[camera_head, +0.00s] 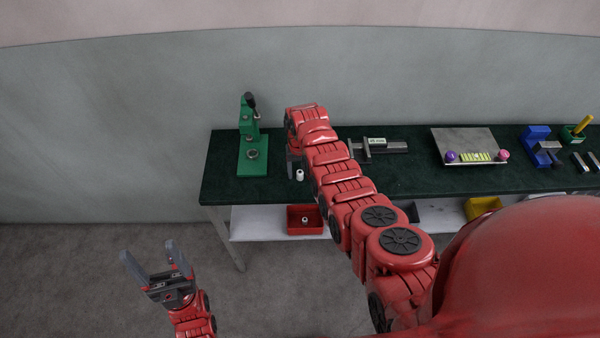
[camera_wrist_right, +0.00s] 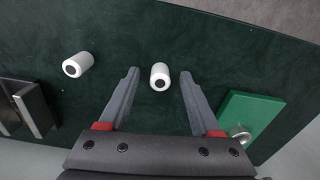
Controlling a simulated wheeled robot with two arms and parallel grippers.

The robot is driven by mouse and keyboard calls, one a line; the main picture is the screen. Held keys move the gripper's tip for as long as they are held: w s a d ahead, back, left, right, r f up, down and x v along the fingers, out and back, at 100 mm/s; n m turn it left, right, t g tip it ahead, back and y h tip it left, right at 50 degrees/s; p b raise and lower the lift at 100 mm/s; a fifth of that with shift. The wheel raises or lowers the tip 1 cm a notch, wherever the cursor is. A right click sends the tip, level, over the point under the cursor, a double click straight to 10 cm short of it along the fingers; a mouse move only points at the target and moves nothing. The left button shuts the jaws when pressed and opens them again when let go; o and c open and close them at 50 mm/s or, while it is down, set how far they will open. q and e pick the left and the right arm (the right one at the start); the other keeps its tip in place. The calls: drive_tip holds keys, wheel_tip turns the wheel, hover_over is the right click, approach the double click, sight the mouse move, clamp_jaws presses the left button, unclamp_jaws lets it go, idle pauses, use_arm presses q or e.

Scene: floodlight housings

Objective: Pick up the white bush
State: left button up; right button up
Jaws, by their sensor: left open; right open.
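A white bush (camera_head: 299,175), a small cylinder with a dark hole in its end, is on the dark green bench top (camera_head: 240,190). In the right wrist view a white bush (camera_wrist_right: 160,72) lies between the spread fingertips of my right gripper (camera_wrist_right: 159,74), with a gap on both sides. A second white bush (camera_wrist_right: 77,64) lies to the left, outside the fingers; I cannot make it out in the head view. My right gripper (camera_head: 292,163) is open and empty, partly hidden by its own arm. My left gripper (camera_head: 150,254) is open and empty, away from the bench.
A green press (camera_head: 252,155) stands left of my right gripper; its base (camera_wrist_right: 245,118) shows in the wrist view. A grey metal tool (camera_head: 380,146) and a plate (camera_head: 464,143) are to the right. A red bin (camera_head: 290,222) holding a small pale part sits on the lower shelf.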

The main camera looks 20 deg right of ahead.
drive_tip(key=shift+f, duration=0.3)
clamp_jaws()
drive_tip(key=shift+w+r, duration=0.1)
drive_tip(key=shift+r, duration=0.15)
idle(0.4)
